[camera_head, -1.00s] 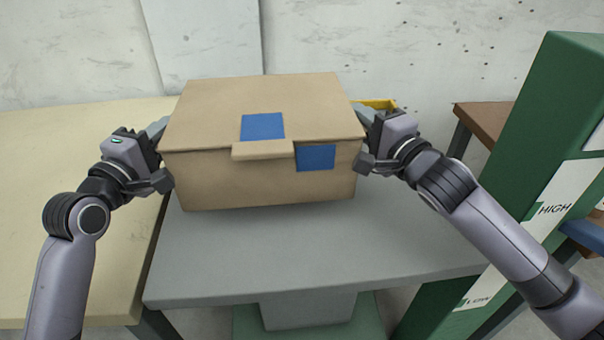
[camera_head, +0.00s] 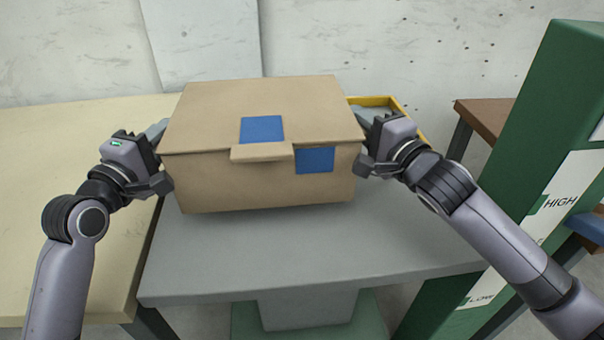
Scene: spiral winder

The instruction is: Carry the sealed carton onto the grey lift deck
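The carton (camera_head: 265,182) is a brown box with its lid down, a front flap and two blue patches. It is over the grey lift deck (camera_head: 300,255); I cannot tell whether its underside touches the deck. My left gripper (camera_head: 160,155) is at the carton's left side and my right gripper (camera_head: 363,142) is at its right side. The carton sits between the two grippers. Their inner fingers are partly hidden by the carton, and I cannot see whether either is open or shut.
A pale yellow table (camera_head: 70,200) lies along the deck's left side. A yellow-rimmed tray (camera_head: 385,101) shows behind the carton at right. A green post (camera_head: 530,150) with HIGH and LOW labels stands at right. A brown surface (camera_head: 487,116) is behind it. The deck's front part is bare.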

